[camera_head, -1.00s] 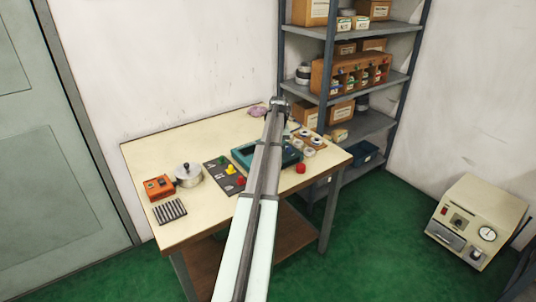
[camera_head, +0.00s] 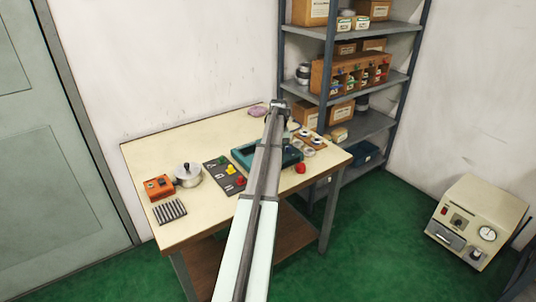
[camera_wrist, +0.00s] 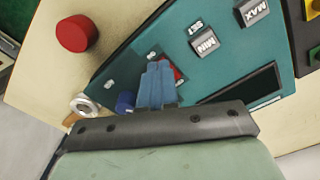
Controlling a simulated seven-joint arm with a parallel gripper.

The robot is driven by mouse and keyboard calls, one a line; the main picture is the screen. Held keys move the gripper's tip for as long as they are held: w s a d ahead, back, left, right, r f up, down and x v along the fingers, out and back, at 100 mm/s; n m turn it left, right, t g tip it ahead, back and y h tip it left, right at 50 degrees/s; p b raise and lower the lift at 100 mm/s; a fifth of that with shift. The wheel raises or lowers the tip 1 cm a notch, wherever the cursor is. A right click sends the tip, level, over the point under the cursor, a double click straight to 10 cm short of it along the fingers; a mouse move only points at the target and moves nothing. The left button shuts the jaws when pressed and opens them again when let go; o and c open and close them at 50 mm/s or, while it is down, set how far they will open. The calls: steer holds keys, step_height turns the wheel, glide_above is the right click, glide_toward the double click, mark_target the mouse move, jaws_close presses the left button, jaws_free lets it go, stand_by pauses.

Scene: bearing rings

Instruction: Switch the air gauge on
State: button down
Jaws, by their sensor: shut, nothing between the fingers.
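The air gauge is a teal box (camera_head: 293,156) on the table, partly hidden behind my arm in the head view. In the wrist view its teal panel (camera_wrist: 215,72) fills the middle, with a dark blank display (camera_wrist: 242,83), grey MIN (camera_wrist: 206,41) and MAX (camera_wrist: 252,11) buttons and a blue knob (camera_wrist: 125,102). A red switch (camera_wrist: 178,72) shows just beside and partly behind my fingertips. My gripper (camera_wrist: 157,72) is shut and empty, over the panel at the switch. Whether it touches the switch I cannot tell. The fingertips are hidden in the head view.
A red knob-like button (camera_wrist: 76,33) stands on the table beside the gauge. A dark board with coloured buttons (camera_head: 225,174), a lidded metal pot (camera_head: 188,175), an orange box (camera_head: 158,188) and a tray of rings (camera_head: 309,142) share the table. Shelves (camera_head: 350,75) stand behind right.

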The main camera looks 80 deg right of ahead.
steer(key=shift+f, duration=0.2)
stand_by(0.3)
steer(key=shift+r, duration=3.55)
steer(key=shift+w, duration=0.1)
